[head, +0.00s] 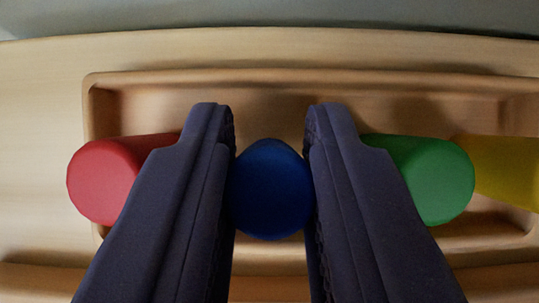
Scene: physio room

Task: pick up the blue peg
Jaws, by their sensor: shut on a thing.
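The blue peg (270,190) is in the middle of the head view, seen end-on with its rounded end towards me. My gripper (269,135) has one dark padded finger on each side of the peg and is shut on it. The fingers hide the peg's sides. Whether the peg touches the tray below cannot be told.
A red peg (102,182) is close to the left finger, partly hidden by it. A green peg (437,180) is close to the right finger, with a yellow peg (508,170) beyond it. Behind them is a wooden tray (270,78) with a raised rim.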

